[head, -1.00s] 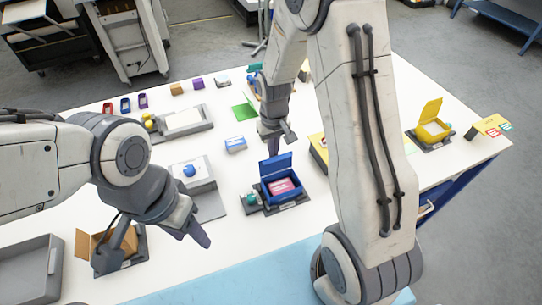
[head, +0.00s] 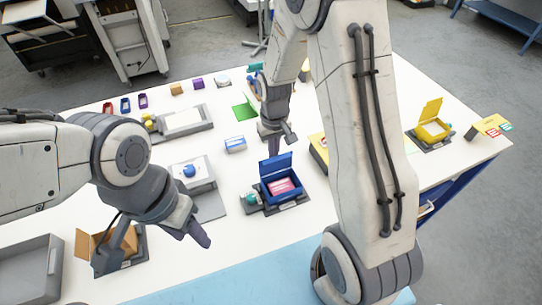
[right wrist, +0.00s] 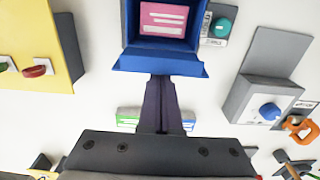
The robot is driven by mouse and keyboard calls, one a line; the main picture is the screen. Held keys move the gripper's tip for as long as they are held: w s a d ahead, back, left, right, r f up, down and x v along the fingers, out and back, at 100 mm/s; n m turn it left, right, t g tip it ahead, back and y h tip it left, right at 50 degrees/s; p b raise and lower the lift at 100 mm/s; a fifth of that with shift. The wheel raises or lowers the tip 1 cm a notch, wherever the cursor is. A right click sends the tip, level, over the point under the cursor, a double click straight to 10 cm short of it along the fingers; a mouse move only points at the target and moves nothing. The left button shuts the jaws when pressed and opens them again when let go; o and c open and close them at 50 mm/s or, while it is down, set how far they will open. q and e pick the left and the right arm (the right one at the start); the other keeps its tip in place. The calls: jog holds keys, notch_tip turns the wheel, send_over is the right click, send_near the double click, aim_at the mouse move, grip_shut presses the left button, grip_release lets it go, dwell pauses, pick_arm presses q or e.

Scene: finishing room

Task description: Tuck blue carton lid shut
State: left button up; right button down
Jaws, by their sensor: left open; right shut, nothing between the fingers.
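The blue carton (head: 283,190) stands on a grey fixture (head: 296,206) with its top open. A pink packet with white print (head: 284,186) lies inside. Its lid (head: 276,164) stands raised at the far side; in the right wrist view the lid (right wrist: 158,62) shows above my fingertips. My right gripper (head: 275,146) is shut and empty, pointing down just behind the lid. Its dark fingers (right wrist: 160,82) meet or overlap the lid edge in the right wrist view; I cannot tell if they touch. My left gripper (head: 201,238) is open, in front and left of the carton.
A teal item (head: 250,197) sits left of the carton on the fixture. A white-and-blue box (head: 235,144) lies behind it, a grey stand with a blue knob (head: 205,186) left. A yellow carton (head: 432,130) stands far right. A brown carton (head: 87,245) is near my left gripper.

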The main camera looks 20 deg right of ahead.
aim_at(278, 160)
jog(key=shift+s, duration=0.95)
jog(key=shift+s+f, duration=0.2)
jog(key=shift+s, duration=0.4)
jog(key=shift+s+f, duration=0.1)
jog(key=shift+s+f+b, duration=0.25)
jog(key=shift+s+b, duration=0.15)
jog(key=shift+s, duration=0.1)
jog(key=shift+f, duration=0.1)
dwell(0.4)
